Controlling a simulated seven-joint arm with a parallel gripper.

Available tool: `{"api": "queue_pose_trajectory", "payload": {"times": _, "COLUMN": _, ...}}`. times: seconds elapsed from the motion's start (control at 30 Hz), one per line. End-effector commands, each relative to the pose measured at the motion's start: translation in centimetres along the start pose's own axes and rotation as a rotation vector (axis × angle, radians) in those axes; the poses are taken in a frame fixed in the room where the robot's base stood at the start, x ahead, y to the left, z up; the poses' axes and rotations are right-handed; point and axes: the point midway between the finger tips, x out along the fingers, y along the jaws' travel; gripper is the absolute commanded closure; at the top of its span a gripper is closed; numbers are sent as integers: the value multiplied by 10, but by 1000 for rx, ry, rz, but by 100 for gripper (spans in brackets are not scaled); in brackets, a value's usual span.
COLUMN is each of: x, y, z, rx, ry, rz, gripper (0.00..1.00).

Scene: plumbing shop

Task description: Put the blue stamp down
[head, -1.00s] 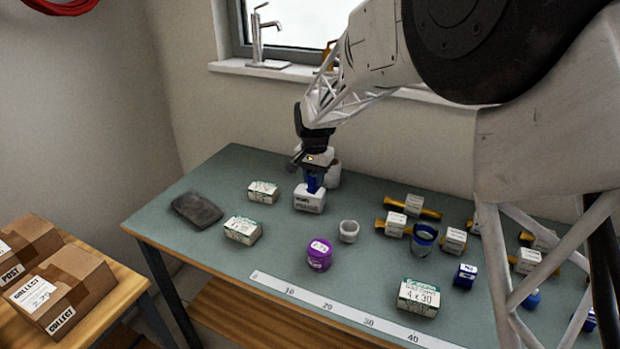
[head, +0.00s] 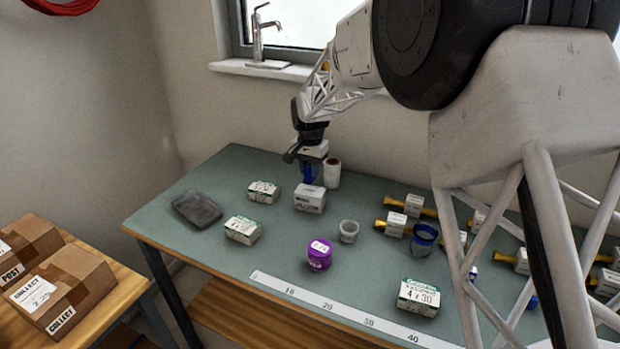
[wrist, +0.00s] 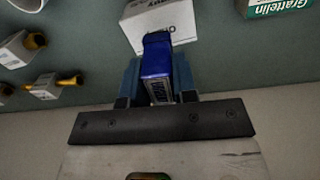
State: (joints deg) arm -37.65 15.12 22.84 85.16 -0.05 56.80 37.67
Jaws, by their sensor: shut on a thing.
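The blue stamp (head: 308,174) is held in my gripper (head: 307,164), at the back edge of a white labelled box (head: 309,199) in the head view. In the wrist view the stamp (wrist: 158,58) sits between both fingers of my gripper (wrist: 157,82), which are shut on it. The white box (wrist: 160,22) lies just beyond the stamp there. I cannot tell whether the stamp touches the box or the bench. The stamp's lower end is hidden.
On the green bench (head: 275,236), a white roll (head: 333,173) stands close right of my gripper. A dark flat pad (head: 197,209) and two green-white boxes (head: 243,230) lie left. A grey cup (head: 349,231) and purple jar (head: 319,254) stand in front.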

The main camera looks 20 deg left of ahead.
Motion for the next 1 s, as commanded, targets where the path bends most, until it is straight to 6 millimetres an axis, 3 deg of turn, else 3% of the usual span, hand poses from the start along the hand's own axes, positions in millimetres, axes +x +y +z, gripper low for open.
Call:
{"api": "queue_pose_trajectory", "payload": {"times": 0.3, "x": 30, "y": 0, "z": 0, "rx": 0, "ry": -2, "rz": 1, "gripper": 97}}
{"api": "queue_pose_trajectory", "payload": {"times": 0.83, "x": 36, "y": 0, "z": 0, "rx": 0, "ry": 0, "rz": 0, "gripper": 97}}
{"api": "queue_pose_trajectory", "payload": {"times": 0.87, "x": 36, "y": 0, "z": 0, "rx": 0, "ry": 0, "rz": 0, "gripper": 69}}
{"api": "queue_pose_trajectory", "payload": {"times": 1.0, "x": 36, "y": 0, "z": 0, "rx": 0, "ry": 0, "rz": 0, "gripper": 48}}
